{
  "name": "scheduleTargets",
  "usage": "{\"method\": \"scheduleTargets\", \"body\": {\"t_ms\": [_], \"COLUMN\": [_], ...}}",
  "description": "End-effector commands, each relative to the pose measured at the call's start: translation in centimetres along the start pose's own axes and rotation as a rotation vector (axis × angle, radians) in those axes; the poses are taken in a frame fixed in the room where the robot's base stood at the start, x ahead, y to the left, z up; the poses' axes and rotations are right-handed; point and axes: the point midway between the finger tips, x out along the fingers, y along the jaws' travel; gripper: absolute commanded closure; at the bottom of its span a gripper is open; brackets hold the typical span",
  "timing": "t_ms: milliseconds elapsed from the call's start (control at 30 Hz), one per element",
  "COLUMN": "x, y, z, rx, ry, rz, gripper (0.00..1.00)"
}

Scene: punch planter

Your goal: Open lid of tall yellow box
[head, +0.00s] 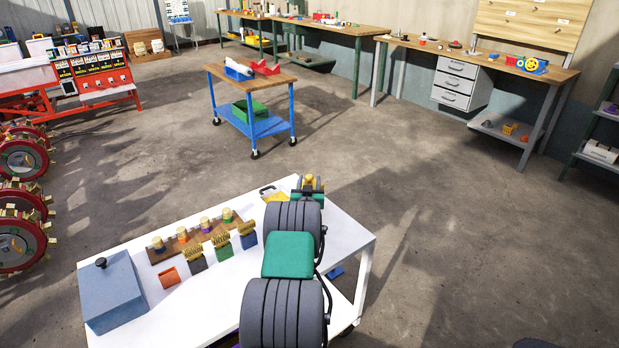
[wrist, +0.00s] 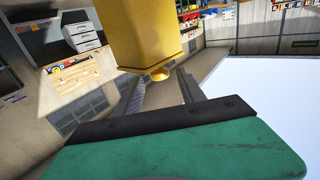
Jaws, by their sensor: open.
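The tall yellow box (wrist: 150,35) fills the top middle of the wrist view, with a small rounded yellow tab (wrist: 160,74) at its lower edge in that picture. My gripper (wrist: 160,78) is open, with one finger on each side of the tab in the picture. I cannot tell whether either finger touches it. In the head view a yellow piece (head: 272,194) shows at the far end of the white table, partly hidden by my arm. My gripper there is mostly hidden behind my wrist.
The white table (head: 215,291) holds a blue-grey box (head: 110,291) with a black knob, a wooden strip (head: 190,240) with several knobbed pieces, and small orange, black, green and blue containers beside my arm. A blue cart (head: 252,78) stands beyond. Open floor (head: 430,190) lies to the right.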

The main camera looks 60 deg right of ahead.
Motion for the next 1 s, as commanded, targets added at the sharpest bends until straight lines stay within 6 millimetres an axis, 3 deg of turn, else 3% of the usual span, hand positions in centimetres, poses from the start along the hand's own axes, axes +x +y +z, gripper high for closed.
{"method": "scheduleTargets", "body": {"t_ms": [200,500,1000], "x": [2.9,3.3,3.3], "y": [0.0,-0.1,-0.1], "z": [0.1,0.0,0.0], "rx": [0.000,0.000,0.000], "ry": [-0.002,-0.002,-0.002], "rz": [0.000,-0.001,-0.002], "gripper": [0.53,0.54,0.95]}}
